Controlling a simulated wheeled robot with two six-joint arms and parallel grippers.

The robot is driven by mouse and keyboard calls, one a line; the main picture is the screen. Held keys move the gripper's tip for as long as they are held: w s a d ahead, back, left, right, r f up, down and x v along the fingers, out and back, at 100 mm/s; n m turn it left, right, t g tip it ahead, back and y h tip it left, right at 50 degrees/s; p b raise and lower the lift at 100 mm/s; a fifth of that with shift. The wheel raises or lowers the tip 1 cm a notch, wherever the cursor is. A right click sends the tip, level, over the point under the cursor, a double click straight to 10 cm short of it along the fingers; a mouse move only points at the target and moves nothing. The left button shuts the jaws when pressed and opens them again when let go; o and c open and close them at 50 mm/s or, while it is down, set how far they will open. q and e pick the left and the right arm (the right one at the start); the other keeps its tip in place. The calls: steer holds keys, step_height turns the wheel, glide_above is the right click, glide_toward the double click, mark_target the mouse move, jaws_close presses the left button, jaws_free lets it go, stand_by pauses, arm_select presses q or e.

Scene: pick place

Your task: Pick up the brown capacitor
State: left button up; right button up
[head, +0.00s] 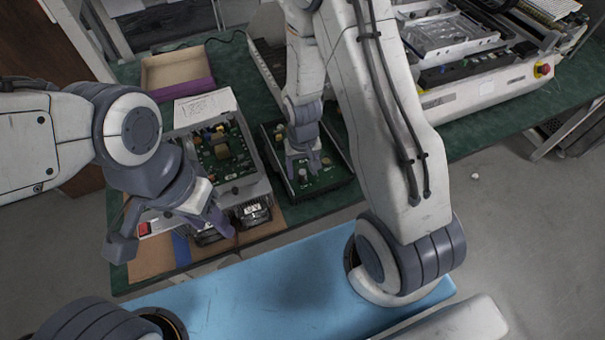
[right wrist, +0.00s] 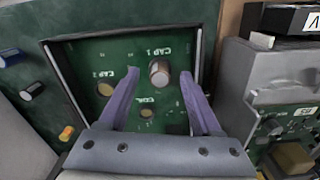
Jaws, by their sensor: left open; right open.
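In the right wrist view, a short cylindrical capacitor with a pale top and brownish side, which looks like the brown capacitor (right wrist: 159,74), stands at the CAP 1 mark of a green circuit board (right wrist: 180,112). My right gripper (right wrist: 160,75) is open, with one finger on each side of the capacitor and visible gaps between. In the head view, my right gripper (head: 303,160) is over the dark-framed board (head: 328,182) and hides the capacitor. My left gripper (head: 168,228) is open and empty by the table's front left.
A grey device with a circuit board (head: 222,155) stands left of the dark-framed board. Small loose parts, including an orange one (right wrist: 66,133), lie on the green mat (right wrist: 40,62). A cardboard-coloured tray (head: 178,72) is at the back left. A large machine (head: 470,85) fills the back right.

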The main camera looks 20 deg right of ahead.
mark_target(305, 173)
jaws_close()
steer(key=shift+r, duration=0.55)
steer(key=r, duration=0.3)
steer(key=shift+s+d+r+b, duration=0.2)
steer(key=shift+b, duration=0.1)
steer(key=s+d+r+b, duration=0.2)
steer(key=s+d+r, duration=0.4)
steer(key=s+d, duration=0.1)
steer(key=shift+s+r+b, duration=0.25)
steer(key=shift+s+b, duration=0.15)
steer(key=shift+s, duration=0.4)
steer(key=shift+r, duration=0.2)
